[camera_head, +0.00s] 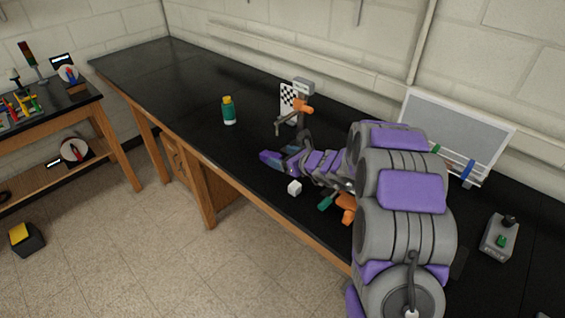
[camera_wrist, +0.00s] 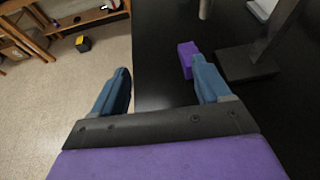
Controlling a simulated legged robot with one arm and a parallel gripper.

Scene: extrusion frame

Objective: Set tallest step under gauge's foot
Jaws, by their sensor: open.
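The gauge (camera_head: 300,88) is a grey stand with an orange clamp and a side arm, beside a checkered board on the black bench. Its dark base (camera_wrist: 246,64) is at the right in the wrist view, with a pale post end (camera_wrist: 205,9), perhaps the foot, above it. A purple block (camera_wrist: 186,58) stands on the bench just inside my right fingertip; contact cannot be told. A white cube (camera_head: 294,187), a green piece (camera_head: 326,203) and an orange piece (camera_head: 346,205) lie nearer the front edge. My gripper (camera_wrist: 162,70) is open, its two blue fingers apart. My arm hides part of the bench.
A green bottle with a yellow cap (camera_head: 229,110) stands left of the gauge. A framed grey board (camera_head: 455,132) leans at the back right, with a grey control box (camera_head: 499,238) in front. The bench's far left is clear. A side table (camera_head: 50,112) stands at left.

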